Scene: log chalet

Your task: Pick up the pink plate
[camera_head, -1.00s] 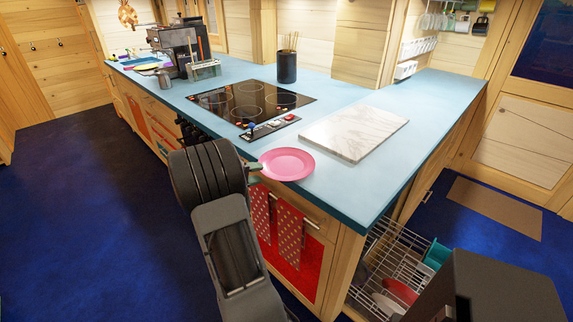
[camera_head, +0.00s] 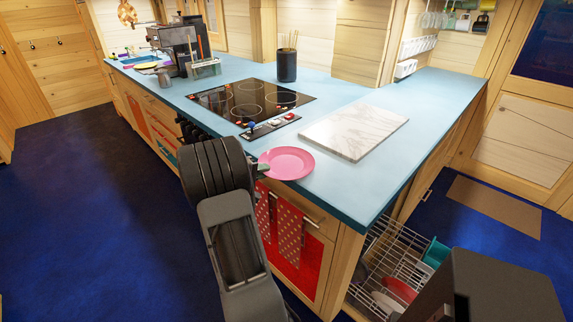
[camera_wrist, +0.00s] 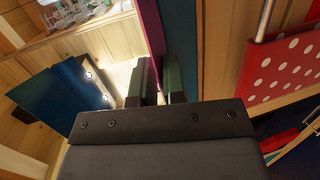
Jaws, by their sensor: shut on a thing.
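The pink plate (camera_head: 288,162) is at the front edge of the blue counter, left of the marble board. My gripper (camera_head: 264,168) reaches it from the left, and its fingers are shut on the plate's near-left rim. In the wrist view the plate (camera_wrist: 153,32) shows edge-on as a thin magenta strip between the two dark green fingers of my gripper (camera_wrist: 158,82). I cannot tell whether the plate rests on the counter or is slightly clear of it.
The blue counter (camera_head: 345,92) holds a black cooktop (camera_head: 250,100), a marble board (camera_head: 355,131) and a dark utensil pot (camera_head: 287,66). Polka-dot towels (camera_head: 288,232) hang below the front edge. An open dish rack (camera_head: 395,270) stands at the lower right. The floor at left is clear.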

